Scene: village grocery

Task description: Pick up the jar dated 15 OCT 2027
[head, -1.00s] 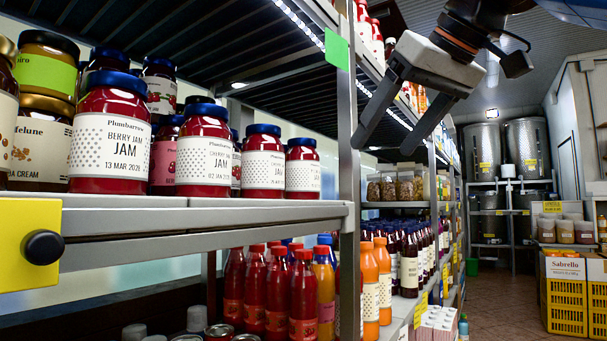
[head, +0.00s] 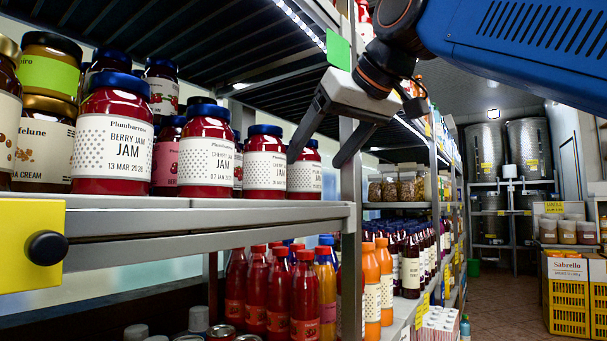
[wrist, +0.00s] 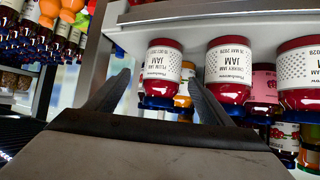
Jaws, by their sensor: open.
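Several jam jars with red contents and blue lids stand along the front of the shelf. In the head view, the front-left jar (head: 112,140) reads 13 MAR 2026 and the cherry jam jar (head: 206,155) appears to read 07 JAN 2026. The third jar (head: 264,165) and rightmost jar (head: 304,175) have dates too small to read there. The upside-down wrist view shows a plum jam jar (wrist: 161,72) between the finger lines, its date unclear, and a cherry jam jar (wrist: 229,72) beside it. My gripper (head: 316,161) is open and empty, near the rightmost jar; its fingers also show in the wrist view (wrist: 158,80).
A metal shelf post (head: 350,210) stands just right of the jars. The shelf board (head: 200,213) has a narrow front edge, with another shelf above. More jars (head: 45,75) are stacked at left and behind. Bottles (head: 305,290) stand below. The aisle at right is open.

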